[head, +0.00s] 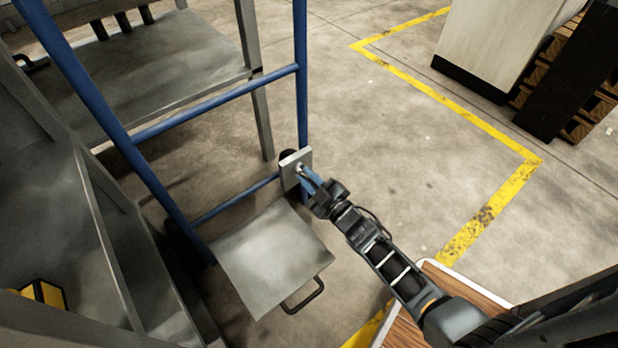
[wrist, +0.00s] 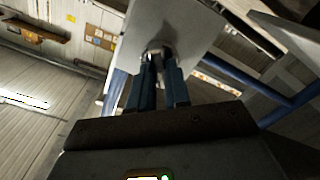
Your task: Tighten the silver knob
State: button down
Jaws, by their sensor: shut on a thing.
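The silver knob (head: 299,168) sits on a light grey plate (head: 289,172) fixed to a blue upright post. In the wrist view the knob (wrist: 158,50) shows between the fingertips, in front of the pale plate (wrist: 185,28). My gripper (head: 303,173) reaches the plate from the lower right. Its two blue fingers also show in the wrist view (wrist: 160,62), closed around the knob, one on each side. The fingers hide part of the knob. I cannot tell how far the knob is turned.
A blue tube frame (head: 215,105) stands around the plate. Below is a metal panel (head: 270,255) with a dark handle (head: 304,296). A metal table (head: 150,75) stands at the upper left. Open floor (head: 420,160) with yellow lines lies to the right.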

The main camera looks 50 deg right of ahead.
jog(key=shift+m, duration=0.3)
jog(key=m+p, duration=0.1)
jog(key=m, duration=0.1)
jog(key=shift+m, duration=0.3)
jog(key=m, duration=0.3)
jog(key=shift+m, duration=0.3)
jog(key=m+b, duration=0.1)
jog(key=m, duration=0.5)
jog(key=m+b, duration=0.1)
jog(key=m, duration=0.5)
jog(key=m+b, duration=0.1)
jog(key=m, duration=0.5)
jog(key=shift+s+d+f, duration=0.1)
jog(key=shift+d+f, duration=0.15)
jog(key=shift+d, duration=0.05)
jog(key=shift+m, duration=0.4)
jog(key=c, duration=1.1)
grip_release()
